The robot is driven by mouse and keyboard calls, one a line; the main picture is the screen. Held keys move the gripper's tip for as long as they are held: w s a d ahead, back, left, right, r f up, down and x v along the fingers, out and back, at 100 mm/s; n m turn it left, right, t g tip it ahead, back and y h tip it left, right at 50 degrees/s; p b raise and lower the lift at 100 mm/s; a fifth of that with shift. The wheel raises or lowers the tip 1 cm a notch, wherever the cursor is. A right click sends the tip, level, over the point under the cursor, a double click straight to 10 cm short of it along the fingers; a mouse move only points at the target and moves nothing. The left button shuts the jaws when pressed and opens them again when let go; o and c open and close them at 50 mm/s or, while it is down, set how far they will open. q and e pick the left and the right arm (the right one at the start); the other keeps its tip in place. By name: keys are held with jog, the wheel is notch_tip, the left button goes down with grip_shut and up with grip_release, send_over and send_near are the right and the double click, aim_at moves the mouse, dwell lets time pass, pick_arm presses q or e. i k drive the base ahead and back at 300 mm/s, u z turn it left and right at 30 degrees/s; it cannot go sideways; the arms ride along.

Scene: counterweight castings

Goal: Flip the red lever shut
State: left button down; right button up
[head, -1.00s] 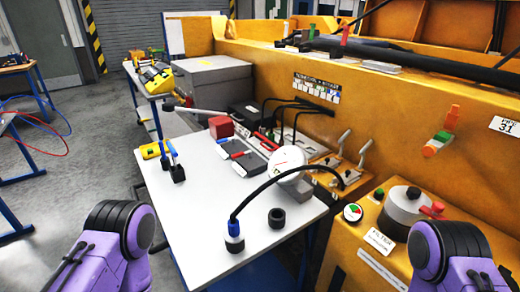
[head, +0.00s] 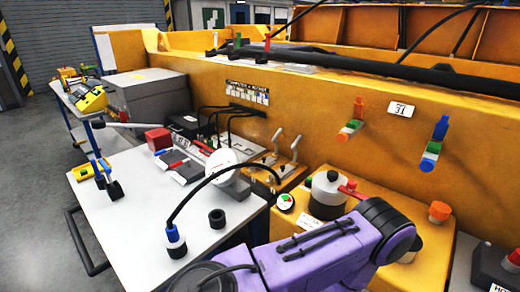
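Several red handles show, and I cannot tell for sure which is the task's lever. A small red lever (head: 267,42) stands upright on the top of the yellow casting (head: 330,125), beside a green one (head: 238,41). A flat red handle (head: 352,192) sticks out beside the grey round filter cap (head: 327,190). An orange-red handle (head: 358,107) points up from a valve with green and white bands (head: 349,130) on the casting's side. My purple right arm crosses the bottom of the view, below the filter cap. Neither gripper's fingers are in view.
A white-topped table (head: 140,225) holds a red block (head: 158,139), a white round gauge (head: 221,164) and a blue-ended hose (head: 175,238). A blue-handled valve (head: 440,128) is on the casting at right. An orange knob (head: 439,212) stands near my arm. Floor at left is clear.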

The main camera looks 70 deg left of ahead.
aim_at(180, 164)
jog(key=z, duration=0.75)
jog(key=k, duration=2.75)
jog(key=u, duration=1.6)
